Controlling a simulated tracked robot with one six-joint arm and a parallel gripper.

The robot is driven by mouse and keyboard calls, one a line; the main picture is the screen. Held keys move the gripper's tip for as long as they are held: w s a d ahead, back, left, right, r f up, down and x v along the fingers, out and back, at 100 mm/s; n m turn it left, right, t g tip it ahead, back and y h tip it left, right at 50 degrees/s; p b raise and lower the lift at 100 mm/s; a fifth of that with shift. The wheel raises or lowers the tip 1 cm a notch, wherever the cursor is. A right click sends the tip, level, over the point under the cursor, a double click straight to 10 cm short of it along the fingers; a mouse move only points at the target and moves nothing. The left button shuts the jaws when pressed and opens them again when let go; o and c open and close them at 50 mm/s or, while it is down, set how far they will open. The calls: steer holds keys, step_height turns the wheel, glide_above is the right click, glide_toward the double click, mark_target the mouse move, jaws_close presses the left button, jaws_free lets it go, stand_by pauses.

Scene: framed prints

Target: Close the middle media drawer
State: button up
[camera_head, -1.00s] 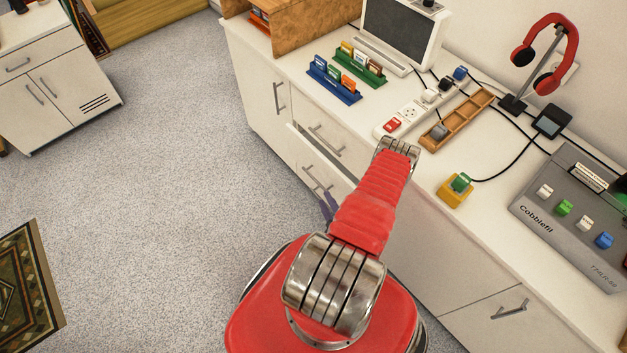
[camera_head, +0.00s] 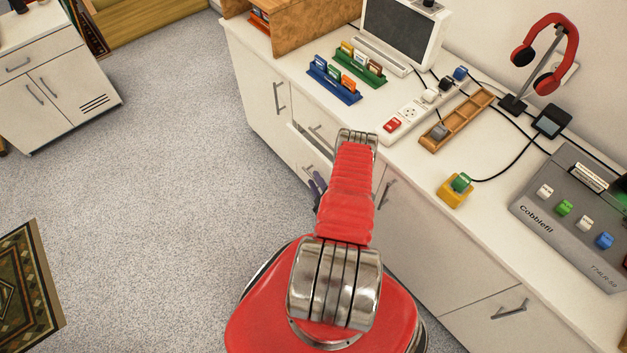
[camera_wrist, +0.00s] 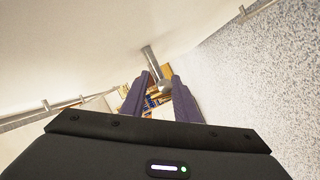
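My gripper (camera_head: 317,184) has dark purple fingers and is low in front of the drawer front. In the wrist view the two fingers (camera_wrist: 161,80) are apart, with a metal handle (camera_wrist: 152,62) reaching toward the space between their tips. I cannot tell whether they touch it. Nothing is visibly held.
The white countertop (camera_head: 400,165) above holds a power strip (camera_head: 408,113), a wooden tray (camera_head: 458,120), cartridge racks (camera_head: 332,82) and a grey console (camera_head: 575,215). Speckled floor (camera_head: 170,200) to the left is clear. A patterned rug (camera_head: 25,285) lies at lower left.

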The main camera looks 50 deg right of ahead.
steer(key=shift+w+d+f, duration=0.15)
steer(key=shift+w+d, duration=0.15)
steer(key=shift+w, duration=0.25)
steer(key=shift+c, duration=0.5)
jaws_close()
